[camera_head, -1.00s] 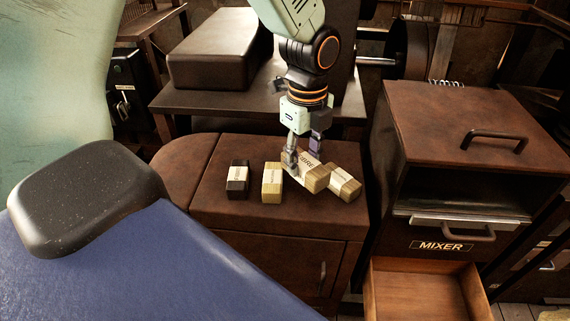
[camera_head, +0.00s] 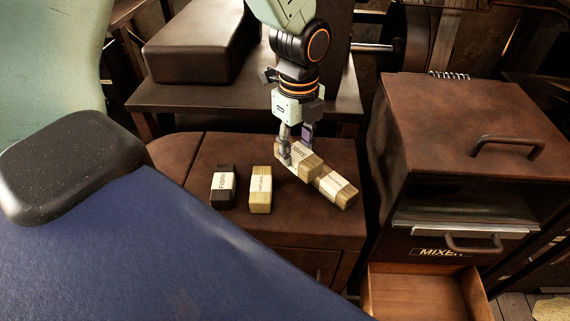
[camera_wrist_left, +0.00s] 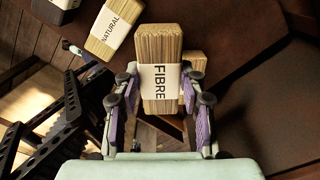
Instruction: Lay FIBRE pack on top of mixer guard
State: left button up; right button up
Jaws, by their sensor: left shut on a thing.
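My left gripper (camera_head: 297,147) is shut on the FIBRE pack (camera_head: 309,164), a light wooden-coloured bundle with a white label. It holds the pack over the brown cabinet top, beside and partly over another banded pack (camera_head: 336,188). In the left wrist view the FIBRE pack (camera_wrist_left: 158,62) stands between the two purple-padded fingers, label readable. The mixer (camera_head: 440,254) stands to the right, with a flat brown guard (camera_head: 465,125) on top carrying a dark handle. My right gripper is not in view.
On the cabinet top (camera_head: 205,228), a NATURAL pack (camera_head: 260,192) and a dark pack (camera_head: 222,188) stand left of the gripper. A drawer (camera_head: 415,295) is open below the mixer. A dark table with a bulky case (camera_head: 200,50) is behind.

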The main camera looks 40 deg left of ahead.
pick_arm(q)
notch_tip(320, 180, down, 8)
jog(key=shift+s+r, duration=0.15)
jog(key=shift+r, duration=0.05)
jog(key=shift+s+d, duration=0.15)
jog(key=shift+f, duration=0.1)
jog(key=o, duration=0.9)
jog(key=shift+w+a+f, duration=0.2)
jog(key=shift+a, duration=0.05)
jog(key=shift+o, duration=1.4)
jog(key=shift+d+r, duration=0.1)
jog(key=shift+d, duration=0.05)
jog(key=shift+s+r, duration=0.1)
jog(key=shift+s, duration=0.1)
jog(key=shift+w, duration=0.1)
